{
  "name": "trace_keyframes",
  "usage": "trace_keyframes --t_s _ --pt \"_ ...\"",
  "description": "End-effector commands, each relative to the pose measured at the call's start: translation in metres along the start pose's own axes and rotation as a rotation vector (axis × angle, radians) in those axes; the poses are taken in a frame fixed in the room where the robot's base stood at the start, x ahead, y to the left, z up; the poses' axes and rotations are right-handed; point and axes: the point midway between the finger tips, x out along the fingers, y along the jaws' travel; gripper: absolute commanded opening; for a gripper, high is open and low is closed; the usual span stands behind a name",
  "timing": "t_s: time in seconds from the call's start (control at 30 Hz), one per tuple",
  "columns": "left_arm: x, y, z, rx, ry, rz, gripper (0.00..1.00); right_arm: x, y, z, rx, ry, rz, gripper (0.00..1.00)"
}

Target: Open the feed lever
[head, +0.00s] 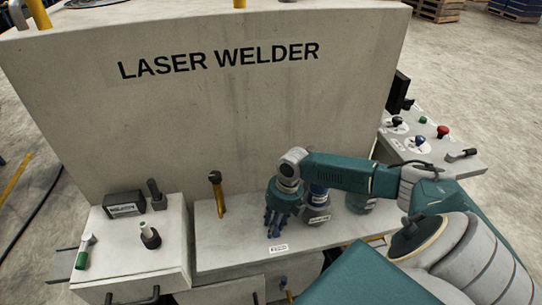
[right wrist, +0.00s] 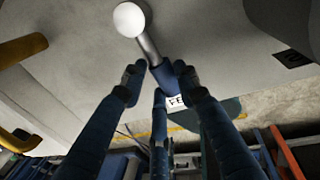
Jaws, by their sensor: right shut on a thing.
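The feed lever (right wrist: 151,50) shows in the right wrist view, with a white ball knob, a bare metal shaft and a dark blue sleeve. A white label beside it begins with "FE". My right gripper (right wrist: 160,84) has its fingers closed around the blue sleeve, below the knob. In the head view my right gripper (head: 276,222) reaches down over the front ledge of the laser welder, and I cannot make out the lever in its grasp. My left gripper is not in view.
The tall welder panel (head: 210,110) stands behind the ledge. A brass-coloured lever (head: 217,195) stands left of my gripper. A left console (head: 115,250) carries a black box and several handles. A right console (head: 450,152) has knobs and a red button.

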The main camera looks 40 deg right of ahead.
Motion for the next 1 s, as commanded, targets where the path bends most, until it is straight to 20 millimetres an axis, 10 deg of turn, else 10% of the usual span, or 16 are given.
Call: trace_keyframes --t_s 0.23,0.27,0.37,0.73,1.0 --pt "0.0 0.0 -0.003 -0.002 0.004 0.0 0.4 -0.002 0.002 0.002 -0.011 -0.005 0.002 0.0" --pt "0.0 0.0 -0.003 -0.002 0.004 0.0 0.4 -0.002 0.002 0.002 -0.011 -0.005 0.002 0.32" --pt "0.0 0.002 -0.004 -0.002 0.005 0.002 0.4 -0.002 0.001 0.002 -0.01 -0.005 0.002 0.5" --pt "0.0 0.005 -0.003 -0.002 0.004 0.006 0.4 -0.006 0.0 0.001 -0.005 -0.003 0.0 0.5" --pt "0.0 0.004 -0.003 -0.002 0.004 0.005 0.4 -0.055 0.0 0.002 -0.007 -0.005 -0.002 0.5"
